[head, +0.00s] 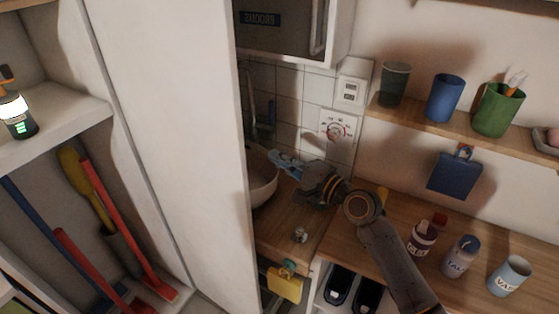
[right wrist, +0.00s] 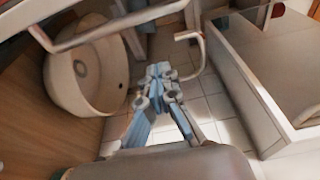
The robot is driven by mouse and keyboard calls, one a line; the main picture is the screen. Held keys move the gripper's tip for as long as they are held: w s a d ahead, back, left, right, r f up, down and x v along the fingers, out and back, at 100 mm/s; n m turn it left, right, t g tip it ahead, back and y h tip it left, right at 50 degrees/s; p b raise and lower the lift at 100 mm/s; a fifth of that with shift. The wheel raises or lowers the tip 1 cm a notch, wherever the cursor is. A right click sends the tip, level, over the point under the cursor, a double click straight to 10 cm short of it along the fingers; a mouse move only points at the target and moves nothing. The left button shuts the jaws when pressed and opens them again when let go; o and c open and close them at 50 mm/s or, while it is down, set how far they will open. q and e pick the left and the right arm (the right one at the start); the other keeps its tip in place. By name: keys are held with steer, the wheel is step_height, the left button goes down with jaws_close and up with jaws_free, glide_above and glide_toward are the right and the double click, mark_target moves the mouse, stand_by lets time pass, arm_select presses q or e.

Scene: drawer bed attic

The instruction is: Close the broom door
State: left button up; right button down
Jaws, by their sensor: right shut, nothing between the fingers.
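The broom door (head: 170,130) is a tall white panel standing open in the head view, swung out from the closet. The open closet on the left holds a red-handled broom (head: 115,215) and other long handles. My right gripper (head: 278,160) is shut and empty, to the right of the door's free edge, near the sink, with its fingers pointing left. In the right wrist view the shut fingers (right wrist: 158,72) are over the tiled floor, and a curved pale bar (right wrist: 203,55) lies beyond them. Whether the fingers touch the door cannot be told. My left gripper is not in view.
A round sink (head: 264,180) stands behind my right gripper, above a wooden counter (head: 345,245) with several bottles and cups. A mirrored cabinet (head: 285,35) above shows reversed BROOMS lettering. A shelf (head: 430,125) holds cups. A lit lantern (head: 17,115) stands on the closet shelf.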

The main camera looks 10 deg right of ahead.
steer(key=x, duration=0.7)
steer(key=s+p, duration=0.1)
steer(key=s+a+p, duration=0.2)
steer(key=shift+s, duration=0.35)
steer(key=shift+w+f, duration=0.1)
